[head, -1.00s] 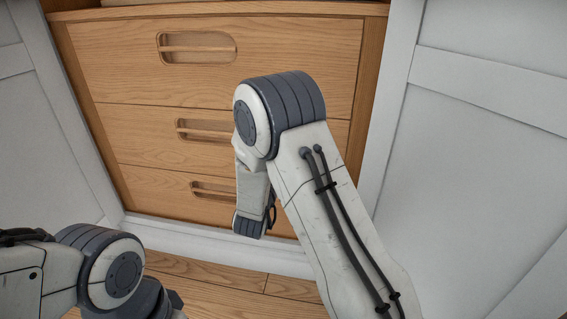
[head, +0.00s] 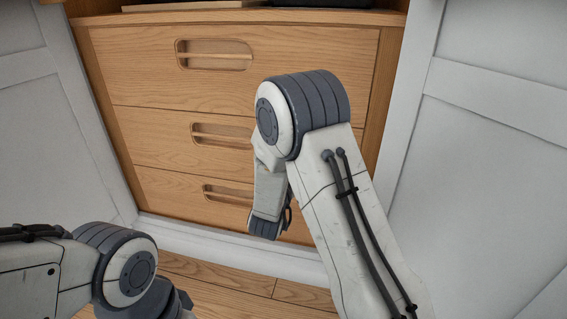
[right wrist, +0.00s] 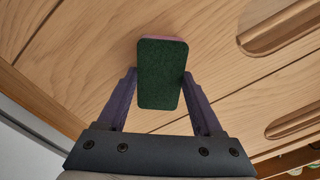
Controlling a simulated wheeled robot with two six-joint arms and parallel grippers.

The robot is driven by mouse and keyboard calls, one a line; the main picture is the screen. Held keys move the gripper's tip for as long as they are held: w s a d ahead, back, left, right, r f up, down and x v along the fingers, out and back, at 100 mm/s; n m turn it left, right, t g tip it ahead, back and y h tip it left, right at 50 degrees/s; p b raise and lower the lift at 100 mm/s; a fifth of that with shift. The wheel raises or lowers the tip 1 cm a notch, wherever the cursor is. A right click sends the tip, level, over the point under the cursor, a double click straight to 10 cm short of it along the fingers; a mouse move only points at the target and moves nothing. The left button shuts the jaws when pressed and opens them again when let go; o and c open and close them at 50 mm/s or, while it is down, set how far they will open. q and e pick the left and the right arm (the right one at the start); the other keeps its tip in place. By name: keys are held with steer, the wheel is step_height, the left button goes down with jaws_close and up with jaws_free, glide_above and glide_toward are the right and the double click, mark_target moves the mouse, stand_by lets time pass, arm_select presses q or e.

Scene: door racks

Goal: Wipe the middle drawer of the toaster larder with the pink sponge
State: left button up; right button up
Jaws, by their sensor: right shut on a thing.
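The middle drawer (head: 155,129) of the wooden larder is closed in the head view, between a taller drawer above and another below. Its slot handle (head: 222,135) is partly behind my right arm. In the right wrist view my right gripper (right wrist: 158,85) is shut on the sponge (right wrist: 162,75), which shows a dark green face and a thin pink edge. The sponge is in front of the wooden drawer fronts; I cannot tell whether it touches them. The head view hides the sponge and right gripper behind my arm. My left arm is at lower left, its gripper out of view.
The top drawer (head: 140,75) and bottom drawer (head: 170,195) are closed. White panelled doors stand open at left (head: 60,130) and right (head: 490,140). A shelf above holds a board and a dark object, cut off by the frame. Wooden floor (head: 230,285) shows below.

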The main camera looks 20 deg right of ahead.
steer(key=shift+s+d, duration=0.3)
steer(key=shift+d, duration=0.3)
steer(key=shift+s+d, duration=0.25)
steer(key=shift+d, duration=0.3)
steer(key=v, duration=0.6)
steer(key=shift+a+b, duration=0.2)
steer(key=shift+b, duration=0.25)
steer(key=shift+a, duration=0.1)
steer(key=shift+b+v, duration=0.3)
steer(key=shift+v, duration=1.15)
